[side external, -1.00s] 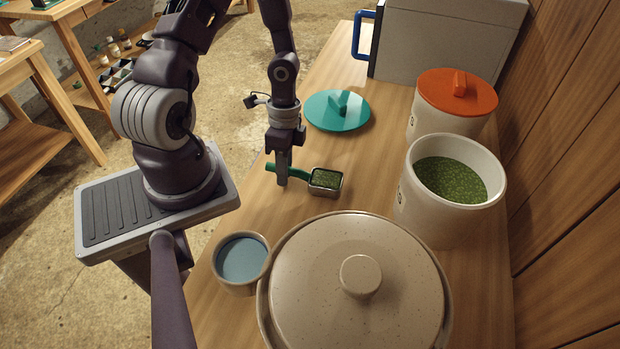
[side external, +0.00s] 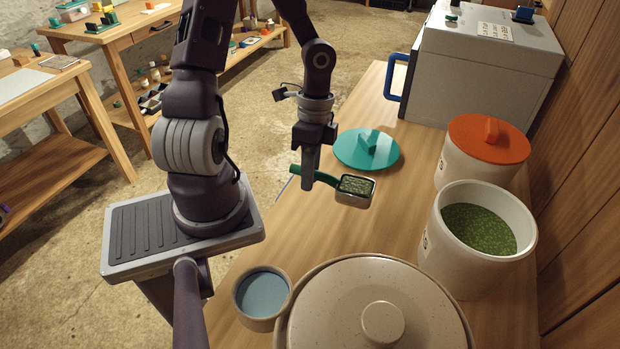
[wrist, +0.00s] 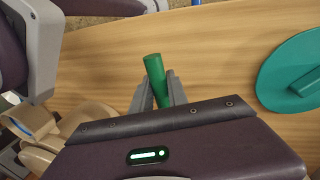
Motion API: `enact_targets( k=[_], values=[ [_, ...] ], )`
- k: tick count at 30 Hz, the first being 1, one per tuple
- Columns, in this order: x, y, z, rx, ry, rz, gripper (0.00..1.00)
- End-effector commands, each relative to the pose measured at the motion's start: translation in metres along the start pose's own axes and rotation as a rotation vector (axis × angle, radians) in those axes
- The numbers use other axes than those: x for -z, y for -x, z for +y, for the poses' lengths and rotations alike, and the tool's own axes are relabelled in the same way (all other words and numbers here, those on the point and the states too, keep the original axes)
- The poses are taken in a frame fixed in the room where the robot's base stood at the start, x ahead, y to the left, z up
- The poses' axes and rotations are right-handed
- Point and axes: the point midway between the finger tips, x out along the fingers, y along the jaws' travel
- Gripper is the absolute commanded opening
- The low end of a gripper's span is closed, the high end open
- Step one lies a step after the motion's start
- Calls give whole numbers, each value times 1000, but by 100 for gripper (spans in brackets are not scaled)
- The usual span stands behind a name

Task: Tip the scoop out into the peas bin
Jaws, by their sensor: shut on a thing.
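The scoop has a green handle and a square metal cup (side external: 355,190) filled with green peas. It is held about level, apparently above the wooden table. My gripper (side external: 310,182) is shut on the green handle, which also shows between the fingers in the wrist view (wrist: 156,82). The cup is hidden in the wrist view. The peas bin (side external: 447,250) is a white round bin, open at the top, with green peas inside. It stands to the right of the scoop and nearer the camera, well apart from it.
A teal lid (side external: 352,157) lies on the table behind the scoop. A white bin with an orange lid (side external: 480,148) stands behind the peas bin. A large speckled lidded crock (side external: 330,305) and a blue-filled bowl (side external: 262,294) are in front. A grey box (side external: 480,75) stands at the back.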

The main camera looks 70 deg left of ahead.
Motion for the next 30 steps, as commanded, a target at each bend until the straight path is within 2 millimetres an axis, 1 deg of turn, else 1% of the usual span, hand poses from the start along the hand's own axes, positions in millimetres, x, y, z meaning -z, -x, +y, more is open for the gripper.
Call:
enact_targets(
  k=[1,3,4,11,14,17,18,20,21,22,24,26,27,29,30],
  values=[
    [0,0,0,0,0,0,15],
    [0,0,0,0,0,0,2],
    [0,0,0,0,0,0,0],
    [2,1,-3,3,8,0,0],
    [13,10,-19,15,51,2,0],
    [37,31,-44,25,130,9,0],
    [50,42,-52,26,165,13,0],
    [70,60,-62,26,215,22,0],
    [84,72,-67,26,245,28,0],
    [94,82,-68,24,264,33,0],
    [120,104,-69,21,308,46,0],
    [142,122,-65,17,340,58,0],
    [156,133,-59,14,360,63,0],
    [178,146,-47,11,392,72,0],
    [192,151,-36,9,415,77,0]
  ],
)
